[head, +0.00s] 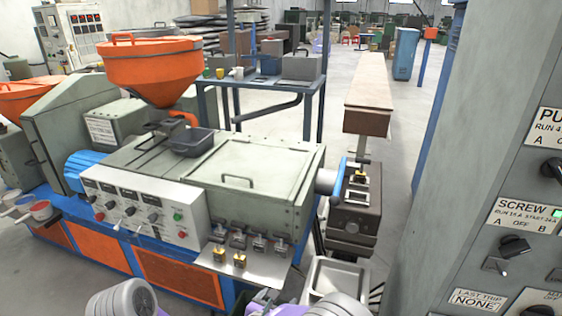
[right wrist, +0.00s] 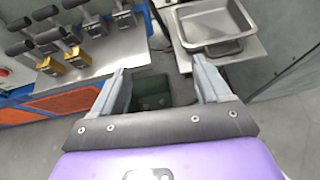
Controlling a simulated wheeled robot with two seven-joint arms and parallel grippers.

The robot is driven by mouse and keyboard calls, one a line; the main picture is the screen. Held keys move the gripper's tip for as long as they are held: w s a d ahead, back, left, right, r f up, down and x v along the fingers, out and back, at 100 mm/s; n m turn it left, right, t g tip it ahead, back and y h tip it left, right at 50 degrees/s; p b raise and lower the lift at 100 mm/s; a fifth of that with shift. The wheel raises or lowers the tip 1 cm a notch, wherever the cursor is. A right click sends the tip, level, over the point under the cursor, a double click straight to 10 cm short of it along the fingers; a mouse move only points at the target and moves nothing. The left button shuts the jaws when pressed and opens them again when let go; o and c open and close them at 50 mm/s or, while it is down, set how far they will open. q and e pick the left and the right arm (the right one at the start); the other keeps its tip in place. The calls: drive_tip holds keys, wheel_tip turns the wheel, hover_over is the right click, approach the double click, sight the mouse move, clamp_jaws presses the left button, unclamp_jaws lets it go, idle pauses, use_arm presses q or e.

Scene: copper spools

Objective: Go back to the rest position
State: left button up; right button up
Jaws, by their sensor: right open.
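My right gripper (right wrist: 159,72) is open and empty in the right wrist view, with its two grey fingers apart above the gap between a metal shelf and a steel tray. In the head view only grey and purple parts of my arms show along the bottom edge, and my left gripper is not in view. Two brass-coloured blocks (head: 218,252) lie on the metal shelf (head: 213,262) of the machine. They also show with dark handles in the right wrist view (right wrist: 78,58), left of my right gripper and apart from it.
The green machine (head: 225,165) with an orange hopper (head: 150,70) fills the left and middle. A steel tray (head: 312,280) stands at the bottom centre. A dark green box (right wrist: 152,94) sits low between my right fingers. A grey control cabinet (head: 465,150) bounds the right side.

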drive_tip(key=s+d+f+m+g+p, duration=0.1)
drive_tip(key=s+d+f+m+g, duration=0.25)
drive_tip(key=f, duration=0.25)
drive_tip(key=s+d+f+m+g, duration=0.3)
drive_tip(key=s+d+f+g, duration=0.15)
drive_tip(key=f, duration=0.25)
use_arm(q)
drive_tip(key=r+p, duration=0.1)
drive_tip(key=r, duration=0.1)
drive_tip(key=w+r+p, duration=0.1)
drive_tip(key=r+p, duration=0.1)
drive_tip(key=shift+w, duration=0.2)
use_arm(e)
drive_tip(key=s+d+f+m+g+y, duration=0.1)
drive_tip(key=s+f+m+y, duration=0.2)
drive_tip(key=m, duration=1.1)
drive_tip(key=s+d+f+m+g+y, duration=0.1)
drive_tip(key=s+f+m+y, duration=0.3)
drive_tip(key=s+m, duration=0.4)
drive_tip(key=d+m+y, duration=0.1)
drive_tip(key=m, duration=0.4)
drive_tip(key=shift+s+f+m+g+y, duration=0.15)
drive_tip(key=shift+m+g+y, duration=0.2)
drive_tip(key=shift+g+y, duration=0.05)
